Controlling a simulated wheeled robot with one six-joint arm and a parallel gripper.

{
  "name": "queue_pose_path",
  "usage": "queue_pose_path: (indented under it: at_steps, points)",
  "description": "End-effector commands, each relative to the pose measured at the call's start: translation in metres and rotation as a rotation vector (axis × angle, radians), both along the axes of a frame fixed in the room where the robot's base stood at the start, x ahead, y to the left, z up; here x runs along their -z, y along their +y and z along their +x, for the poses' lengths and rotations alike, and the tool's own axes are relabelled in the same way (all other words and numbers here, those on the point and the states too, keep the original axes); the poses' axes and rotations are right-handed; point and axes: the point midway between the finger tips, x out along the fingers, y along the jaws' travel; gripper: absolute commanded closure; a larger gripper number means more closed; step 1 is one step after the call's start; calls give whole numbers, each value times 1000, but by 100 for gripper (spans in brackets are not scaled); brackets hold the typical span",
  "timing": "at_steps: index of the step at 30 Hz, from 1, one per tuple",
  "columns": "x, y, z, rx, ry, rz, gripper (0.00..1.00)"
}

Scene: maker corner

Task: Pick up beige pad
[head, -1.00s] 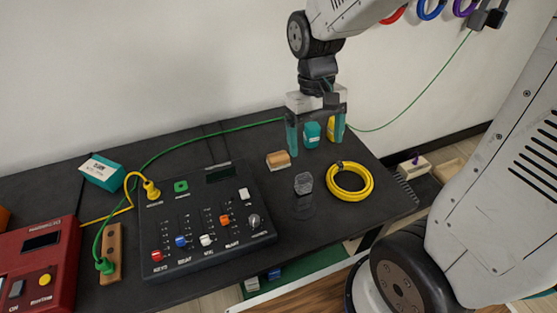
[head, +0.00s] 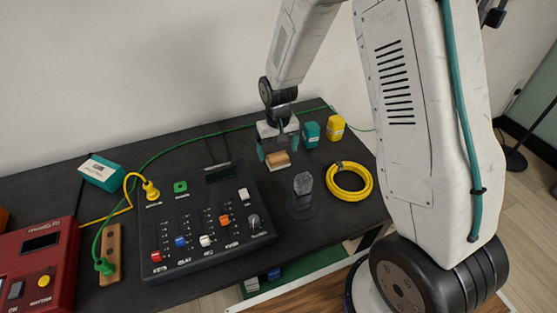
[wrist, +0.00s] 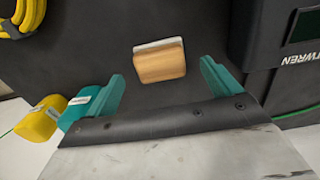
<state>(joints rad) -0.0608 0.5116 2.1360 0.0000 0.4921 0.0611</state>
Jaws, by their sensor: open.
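The beige pad (head: 278,161) is a small wooden-looking block with a pale layer along one side. It lies on the black table behind the mixer's right corner. It also shows in the wrist view (wrist: 160,63), ahead of the fingertips and between their lines. My gripper (head: 278,152) is open and empty, with one teal finger to each side of the pad in the head view. In the wrist view my gripper (wrist: 164,80) has its fingers apart, and the pad is not touched by either.
The black mixer (head: 205,255) stands left of the pad. A teal container (head: 310,134) and a yellow container (head: 335,128) stand to the right. A yellow cable coil (head: 349,181) and a dark grey upright object (head: 303,184) are in front. A green cable (head: 235,128) runs behind.

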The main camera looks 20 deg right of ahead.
Motion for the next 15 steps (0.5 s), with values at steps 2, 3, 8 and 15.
queue_pose_path:
  at_steps: [2,3,8,15]
  points:
    - [15,1,-1,0,5,0,11]
    - [20,1,-1,0,5,0,11]
    - [36,1,-1,0,3,0,11]
    - [38,1,-1,-1,2,0,11]
